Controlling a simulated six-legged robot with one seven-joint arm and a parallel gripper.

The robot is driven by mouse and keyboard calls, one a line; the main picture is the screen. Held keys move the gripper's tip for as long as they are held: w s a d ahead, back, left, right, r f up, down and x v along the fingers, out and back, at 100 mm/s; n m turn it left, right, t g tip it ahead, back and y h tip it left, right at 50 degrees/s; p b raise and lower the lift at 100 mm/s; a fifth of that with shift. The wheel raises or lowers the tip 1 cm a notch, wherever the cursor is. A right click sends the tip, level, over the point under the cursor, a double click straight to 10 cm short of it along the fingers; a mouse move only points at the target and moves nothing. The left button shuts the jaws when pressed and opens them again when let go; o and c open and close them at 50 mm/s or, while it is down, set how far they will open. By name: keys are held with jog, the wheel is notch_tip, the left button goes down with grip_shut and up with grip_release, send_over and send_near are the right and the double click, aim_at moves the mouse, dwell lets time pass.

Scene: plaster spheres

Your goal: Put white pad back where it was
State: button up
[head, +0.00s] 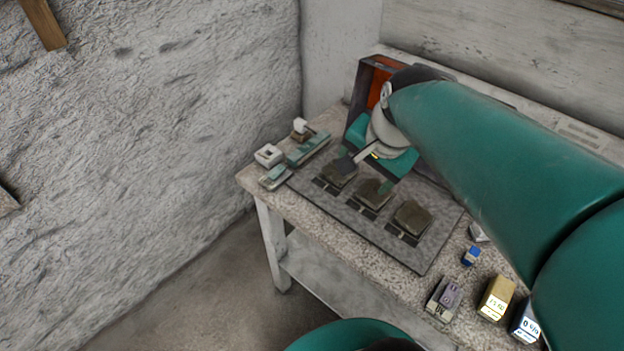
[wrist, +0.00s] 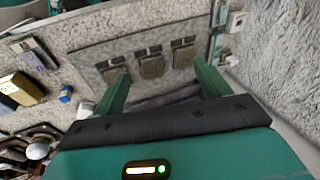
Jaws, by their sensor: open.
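My gripper (head: 365,170) is open and empty above the back-left part of a grey board (head: 425,255) on the table. In the wrist view my gripper's fingers (wrist: 158,72) are wide apart, with nothing between their tips. Three dark olive-brown square pads (head: 373,194) lie in a row on the board; they also show in the wrist view (wrist: 151,67). No clearly white pad shows on the board. A small whitish piece (head: 478,232) sits right of the board, also in the wrist view (wrist: 86,109); I cannot tell whether it is the white pad.
White and green items (head: 268,155) stand at the table's left end. A small blue block (head: 470,256), a grey-purple box (head: 443,298) and a yellow box (head: 496,298) are at the right. An orange-sided dark case (head: 373,88) stands behind my gripper. A rough wall is at the left.

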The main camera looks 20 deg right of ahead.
jog(key=s+a+r+n+t, duration=0.1)
jog(key=s+a+n, duration=0.3)
jog(key=a+n, duration=0.6)
jog(key=shift+a+n+t, duration=0.3)
jog(key=shift+a+n, duration=0.05)
jog(key=shift+n, duration=0.55)
jog(key=shift+s+r, duration=0.1)
jog(key=shift+c, duration=0.4)
jog(key=c, duration=0.7)
jog(key=shift+d, duration=0.1)
jog(key=shift+c, duration=0.3)
